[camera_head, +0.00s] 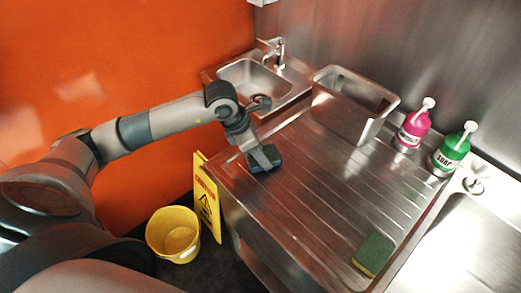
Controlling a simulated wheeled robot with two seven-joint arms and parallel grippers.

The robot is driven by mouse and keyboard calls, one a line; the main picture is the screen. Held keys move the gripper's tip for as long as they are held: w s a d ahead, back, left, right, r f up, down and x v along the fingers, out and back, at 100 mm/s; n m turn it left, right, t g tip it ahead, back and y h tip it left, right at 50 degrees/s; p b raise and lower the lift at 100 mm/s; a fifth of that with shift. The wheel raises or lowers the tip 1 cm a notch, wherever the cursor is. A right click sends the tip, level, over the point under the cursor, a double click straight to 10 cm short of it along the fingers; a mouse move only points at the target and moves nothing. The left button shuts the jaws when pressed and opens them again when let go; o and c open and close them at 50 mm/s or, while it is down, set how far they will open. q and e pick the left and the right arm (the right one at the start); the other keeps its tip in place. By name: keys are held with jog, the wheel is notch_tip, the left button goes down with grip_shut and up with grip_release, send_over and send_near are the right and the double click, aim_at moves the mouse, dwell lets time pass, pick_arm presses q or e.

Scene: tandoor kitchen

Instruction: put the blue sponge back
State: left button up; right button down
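The blue sponge (267,166) is a small dark blue block at the left edge of the ribbed steel drainboard (310,185). My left gripper (264,158) reaches in from the left and points down at the sponge, with its fingertips at it. The gripper covers part of the sponge, and I cannot tell whether the fingers are closed on it. I also cannot tell whether the sponge touches the board. My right gripper is not in view.
A green and yellow sponge (374,254) lies at the drainboard's front right. A steel bin (375,122) stands at the back, right of the sink (250,82). Pink (412,130) and green (453,153) soap bottles stand behind. A yellow bucket (173,234) and caution sign (207,197) are on the floor.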

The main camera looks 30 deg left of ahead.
pick_arm(q)
jog(key=shift+f, duration=0.1)
jog(key=shift+f, duration=0.1)
jog(key=o, duration=1)
